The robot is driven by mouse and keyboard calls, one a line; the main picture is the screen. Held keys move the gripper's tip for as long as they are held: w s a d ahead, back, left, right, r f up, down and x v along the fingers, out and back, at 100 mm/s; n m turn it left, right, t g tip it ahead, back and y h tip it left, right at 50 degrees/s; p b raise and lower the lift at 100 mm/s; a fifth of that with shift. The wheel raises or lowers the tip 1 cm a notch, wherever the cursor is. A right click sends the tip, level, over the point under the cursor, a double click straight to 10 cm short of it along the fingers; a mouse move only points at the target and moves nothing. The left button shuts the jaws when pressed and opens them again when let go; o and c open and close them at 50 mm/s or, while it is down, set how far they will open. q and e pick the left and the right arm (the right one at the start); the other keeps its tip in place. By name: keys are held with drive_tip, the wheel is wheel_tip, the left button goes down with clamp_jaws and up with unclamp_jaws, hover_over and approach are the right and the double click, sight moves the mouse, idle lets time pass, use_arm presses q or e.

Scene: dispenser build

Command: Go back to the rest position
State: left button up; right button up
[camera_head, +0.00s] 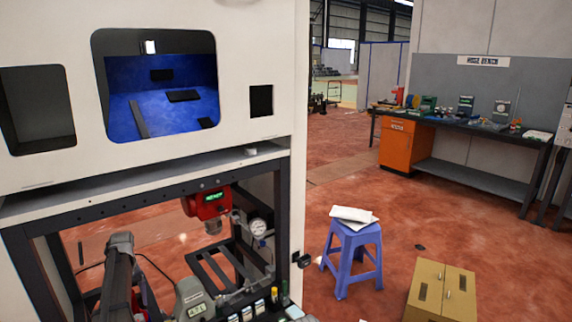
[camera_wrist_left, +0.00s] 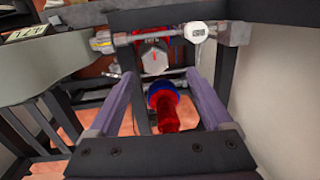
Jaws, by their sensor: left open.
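My left gripper (camera_wrist_left: 162,76) is open in the left wrist view, with its two purple-grey fingers spread apart. A red cylinder with a blue ring (camera_wrist_left: 165,108) shows in the gap between the fingers; I cannot tell whether it touches them. The fingers point into the dark frame of the machine. In the head view a dark arm part of mine (camera_head: 118,270) shows at the lower left, in front of the frame's opening. My right gripper is not in view.
A white machine cabinet (camera_head: 245,45) fills the left, with a red device (camera_head: 208,201) and a gauge (camera_head: 258,227) inside its lower frame. A workbench (camera_head: 470,180) is farther back.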

use_arm(q)
drive_tip(key=shift+d, duration=0.1)
drive_tip(key=s+d+f+b, duration=0.3)
drive_tip(key=s+d, duration=0.1)
drive_tip(key=d, duration=0.3)
drive_tip(key=shift+s+d, duration=0.2)
drive_tip(key=shift+s, duration=0.15)
drive_tip(key=w+a+r+p, duration=0.1)
drive_tip(key=a, duration=0.1)
drive_tip(key=w+a+r+p, duration=0.1)
drive_tip(key=w+a, duration=0.1)
drive_tip(key=a, duration=0.1)
drive_tip(key=w+a+r+p, duration=0.1)
drive_tip(key=w+a, duration=0.1)
drive_tip(key=shift+a, duration=0.4)
drive_tip(key=s+d+f+b, duration=0.5)
drive_tip(key=s+d, duration=0.3)
drive_tip(key=d, duration=0.4)
drive_tip(key=s+d+f+b, duration=0.5)
drive_tip(key=s+d, duration=0.3)
drive_tip(key=d, duration=0.5)
drive_tip(key=shift+f, duration=0.15)
drive_tip(key=shift+d, duration=0.1)
